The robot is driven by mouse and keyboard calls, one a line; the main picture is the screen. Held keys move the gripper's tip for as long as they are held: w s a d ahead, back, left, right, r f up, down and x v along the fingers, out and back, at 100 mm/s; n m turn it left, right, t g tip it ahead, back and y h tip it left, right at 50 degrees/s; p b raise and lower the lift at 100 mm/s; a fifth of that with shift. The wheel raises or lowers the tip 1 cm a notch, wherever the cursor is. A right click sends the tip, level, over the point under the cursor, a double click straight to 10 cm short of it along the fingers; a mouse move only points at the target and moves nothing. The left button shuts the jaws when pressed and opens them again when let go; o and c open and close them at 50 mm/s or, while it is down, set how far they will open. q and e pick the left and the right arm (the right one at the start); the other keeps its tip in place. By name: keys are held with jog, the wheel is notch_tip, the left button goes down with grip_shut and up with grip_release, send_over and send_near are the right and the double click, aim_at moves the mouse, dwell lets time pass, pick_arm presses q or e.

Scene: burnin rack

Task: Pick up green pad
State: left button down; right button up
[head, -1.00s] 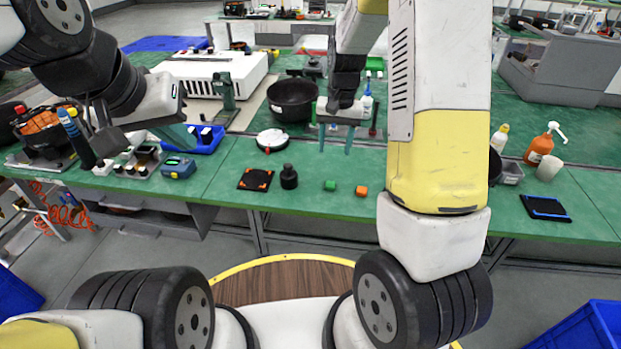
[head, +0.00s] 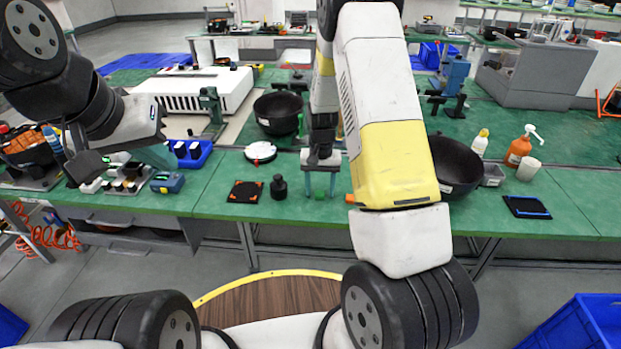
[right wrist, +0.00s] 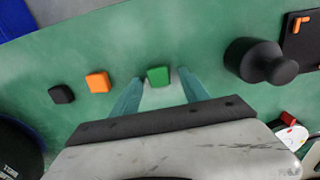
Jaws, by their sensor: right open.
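The green pad (right wrist: 158,76) is a small green block lying on the green table. It also shows in the head view (head: 320,196), between the fingers. My right gripper (right wrist: 161,76) is open, its teal fingertips on either side of the pad, with gaps visible between finger and pad. In the head view my right gripper (head: 321,192) points down at the table's front part. My left gripper (head: 158,154) hangs over the table's left part; its fingers overlap in view, so its opening is unclear.
An orange block (right wrist: 97,82) and a black block (right wrist: 62,94) lie left of the pad in the wrist view. A black knobbed cylinder (right wrist: 262,62) stands to the right. A black bowl (head: 456,166) stands right of my right arm.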

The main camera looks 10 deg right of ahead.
grip_shut()
jog(key=shift+r, duration=0.1)
